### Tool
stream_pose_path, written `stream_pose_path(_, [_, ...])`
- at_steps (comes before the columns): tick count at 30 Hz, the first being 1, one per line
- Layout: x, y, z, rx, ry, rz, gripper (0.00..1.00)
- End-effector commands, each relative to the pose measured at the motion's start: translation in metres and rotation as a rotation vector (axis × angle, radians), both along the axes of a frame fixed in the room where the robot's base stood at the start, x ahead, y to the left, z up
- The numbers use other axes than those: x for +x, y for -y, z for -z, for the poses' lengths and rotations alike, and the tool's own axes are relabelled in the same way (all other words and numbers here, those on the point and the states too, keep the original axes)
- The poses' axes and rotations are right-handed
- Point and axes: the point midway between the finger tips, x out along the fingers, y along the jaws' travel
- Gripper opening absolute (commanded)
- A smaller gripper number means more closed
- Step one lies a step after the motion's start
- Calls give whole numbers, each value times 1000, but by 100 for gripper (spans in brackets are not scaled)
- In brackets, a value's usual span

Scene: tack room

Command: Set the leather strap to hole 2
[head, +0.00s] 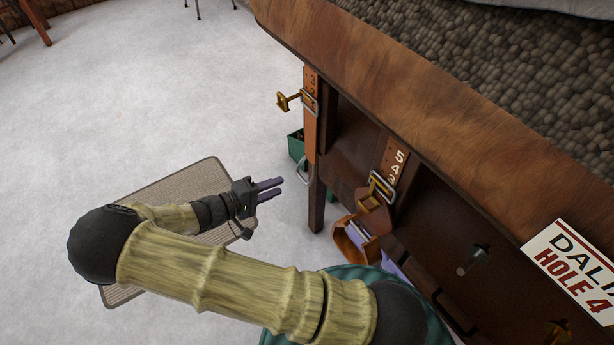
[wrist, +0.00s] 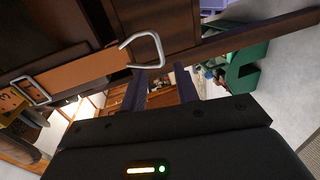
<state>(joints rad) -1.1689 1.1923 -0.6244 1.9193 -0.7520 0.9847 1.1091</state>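A tan leather strap (head: 310,135) with punched numbers near its top hangs at the bench's left corner. A metal buckle frame (head: 309,103) sits on it, with a brass piece (head: 284,102) sticking out to the left. A steel loop (head: 303,172) is at its lower end. In the wrist view the strap (wrist: 85,72) runs across the left, with the buckle (wrist: 30,92) and the loop (wrist: 142,48). My gripper (head: 270,189) is left of the loop, fingers apart and empty. In the wrist view the loop is just beyond the left finger; whether they touch is unclear.
A second strap (head: 395,158), marked 5, 4, 3, hangs to the right with a buckle (head: 381,187) and a brown stirrup-like piece (head: 352,240) below. A sign (head: 575,268) reads "HOLE 4". A green box (head: 296,147) stands behind.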

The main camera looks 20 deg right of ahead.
Motion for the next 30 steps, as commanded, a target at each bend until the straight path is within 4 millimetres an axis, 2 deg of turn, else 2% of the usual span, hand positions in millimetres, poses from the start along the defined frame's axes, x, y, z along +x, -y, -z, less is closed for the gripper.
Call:
stream_pose_path(12, [22,74,18,-1,-2,11,31])
stream_pose_path(16, [29,92,22,-1,0,10,31])
stream_pose_path(21, [33,103,24,0,-1,4,31])
stream_pose_path(30, [34,104,23,0,0,2,29])
